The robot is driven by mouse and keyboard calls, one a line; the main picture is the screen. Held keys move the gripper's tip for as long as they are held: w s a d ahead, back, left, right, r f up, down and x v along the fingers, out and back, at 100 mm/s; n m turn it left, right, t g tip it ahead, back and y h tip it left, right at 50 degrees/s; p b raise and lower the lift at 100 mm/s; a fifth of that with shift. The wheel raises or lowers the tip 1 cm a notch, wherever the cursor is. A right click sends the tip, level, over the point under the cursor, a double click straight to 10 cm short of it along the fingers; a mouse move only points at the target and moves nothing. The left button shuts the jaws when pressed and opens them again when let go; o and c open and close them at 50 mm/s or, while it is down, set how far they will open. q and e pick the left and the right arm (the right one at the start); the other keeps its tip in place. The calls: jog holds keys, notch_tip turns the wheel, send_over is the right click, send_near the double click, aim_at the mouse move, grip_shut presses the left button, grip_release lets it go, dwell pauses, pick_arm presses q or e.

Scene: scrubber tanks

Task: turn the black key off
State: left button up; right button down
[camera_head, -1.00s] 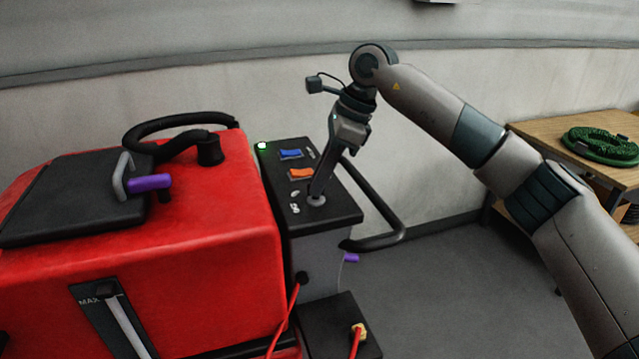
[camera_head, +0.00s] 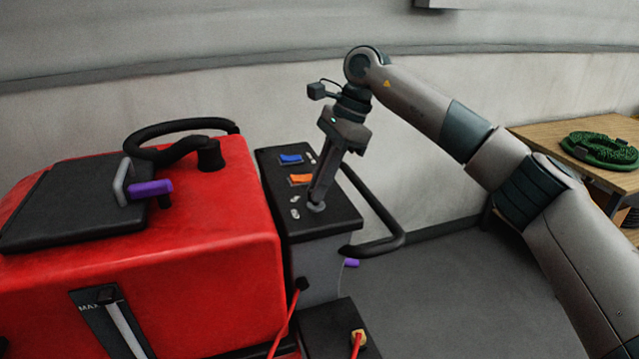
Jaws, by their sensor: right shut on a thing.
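My right gripper (camera_head: 317,203) points down at the key switch on the black control panel (camera_head: 335,222) of the red scrubber. It is shut on the black key, which its fingers hide. A round grey key seat shows at the fingertips. A blue rocker switch (camera_head: 290,159) and an orange rocker switch (camera_head: 300,179) lie farther back on the same panel. The panel's far-left corner shows no lit lamp. My left gripper is not in view.
The red tank (camera_head: 200,260) with a black lid (camera_head: 70,205) and purple-gripped latch (camera_head: 150,188) fills the left. A black handlebar (camera_head: 385,243) curves off the panel's right side. A wooden table (camera_head: 560,130) holds a coiled green hose (camera_head: 600,150). Grey floor is clear between.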

jog(key=c, duration=1.8)
grip_release()
jog(key=shift+d+r, duration=0.1)
